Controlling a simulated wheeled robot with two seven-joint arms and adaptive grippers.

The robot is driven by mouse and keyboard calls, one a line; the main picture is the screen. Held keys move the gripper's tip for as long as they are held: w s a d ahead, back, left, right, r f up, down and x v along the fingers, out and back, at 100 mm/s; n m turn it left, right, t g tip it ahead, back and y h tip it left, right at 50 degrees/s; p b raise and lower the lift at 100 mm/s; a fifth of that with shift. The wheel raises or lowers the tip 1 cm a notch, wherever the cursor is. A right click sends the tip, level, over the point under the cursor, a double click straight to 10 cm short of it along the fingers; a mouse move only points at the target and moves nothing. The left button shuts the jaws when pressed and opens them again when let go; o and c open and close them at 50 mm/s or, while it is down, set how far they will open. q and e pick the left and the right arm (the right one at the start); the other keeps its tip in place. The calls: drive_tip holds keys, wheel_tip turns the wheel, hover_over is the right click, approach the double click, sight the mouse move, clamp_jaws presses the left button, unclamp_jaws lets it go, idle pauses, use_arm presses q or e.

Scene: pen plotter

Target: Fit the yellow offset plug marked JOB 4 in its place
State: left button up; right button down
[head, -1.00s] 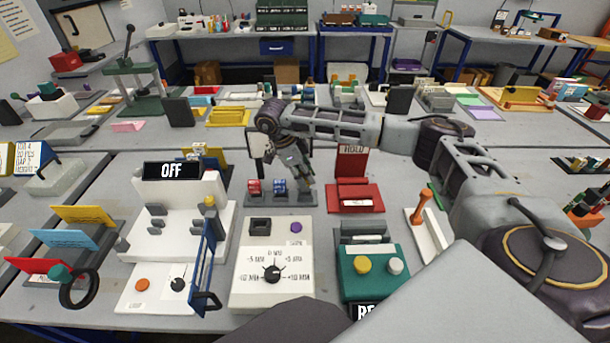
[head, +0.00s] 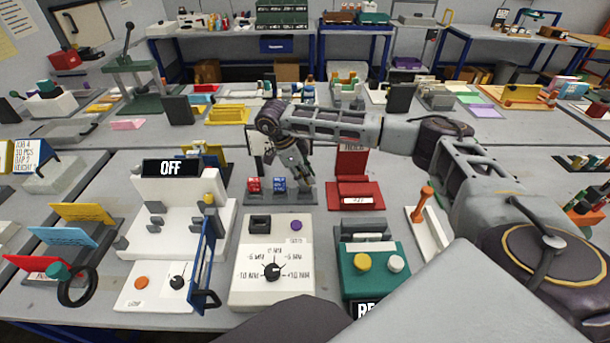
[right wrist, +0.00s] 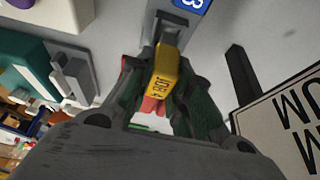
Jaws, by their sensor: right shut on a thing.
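The yellow plug (right wrist: 162,82) marked JOB 4 is between the fingers of my right gripper (right wrist: 165,88), which is shut on it. In the head view my right gripper (head: 302,178) is at the right end of a low grey rack (head: 266,199); its fingers hide the plug there. A red plug (head: 253,185) and a blue plug (head: 279,185) stand in the rack. The blue plug's label (right wrist: 190,3) shows at the top of the wrist view. I cannot tell whether the yellow plug touches the rack. A white dial box (head: 240,284) has a dark square socket (head: 260,225). My left gripper is out of view.
A red stand (head: 357,197) is right of the gripper. A green box (head: 375,283) with yellow and white knobs is at the front. A white machine (head: 170,235) with an OFF sign and blue guard (head: 205,265) is left of the dial box.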

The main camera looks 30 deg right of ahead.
drive_tip(key=shift+f+b, duration=0.55)
drive_tip(key=shift+f, duration=0.6)
idle(0.4)
drive_tip(key=c, duration=1.2)
unclamp_jaws()
drive_tip(key=shift+r, duration=0.1)
drive_tip(key=v, duration=1.1)
drive_tip(key=shift+w+a+r, duration=0.15)
drive_tip(key=shift+r, duration=0.15)
